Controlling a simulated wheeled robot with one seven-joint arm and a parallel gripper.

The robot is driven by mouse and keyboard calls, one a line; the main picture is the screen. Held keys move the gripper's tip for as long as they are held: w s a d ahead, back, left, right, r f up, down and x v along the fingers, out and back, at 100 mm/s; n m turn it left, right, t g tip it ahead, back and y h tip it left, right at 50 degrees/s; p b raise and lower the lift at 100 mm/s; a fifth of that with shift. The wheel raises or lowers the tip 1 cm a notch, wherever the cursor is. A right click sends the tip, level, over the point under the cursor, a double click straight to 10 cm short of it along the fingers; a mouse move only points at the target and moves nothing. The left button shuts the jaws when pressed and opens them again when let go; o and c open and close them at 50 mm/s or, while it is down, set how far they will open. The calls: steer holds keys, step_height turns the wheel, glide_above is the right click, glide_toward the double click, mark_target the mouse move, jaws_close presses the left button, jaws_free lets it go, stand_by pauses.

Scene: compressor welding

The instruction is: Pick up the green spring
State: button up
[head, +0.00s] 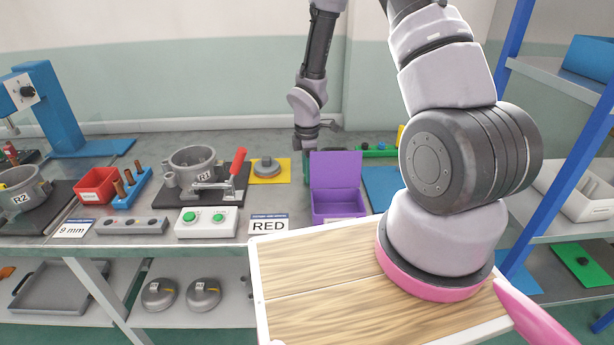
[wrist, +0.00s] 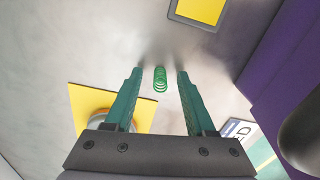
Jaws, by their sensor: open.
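The green spring (wrist: 160,79) shows in the wrist view, a small coil lying on the grey table top. It appears between the two fingers of my gripper (wrist: 159,76), near their tips. The fingers are open, with a gap on each side of the spring. The wrist view does not clearly show how far the tips are above the table. In the head view my gripper (head: 305,165) is at the table behind the left side of the purple box, partly hidden, and the spring cannot be made out there.
The open purple box (head: 338,205) stands close beside my gripper; its wall also shows at right in the wrist view (wrist: 285,60). A yellow plate (head: 270,178) with a round grey part lies to the left. A RED label (head: 268,225) is at the front edge.

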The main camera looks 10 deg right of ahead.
jaws_close()
steer(key=shift+r, duration=0.1)
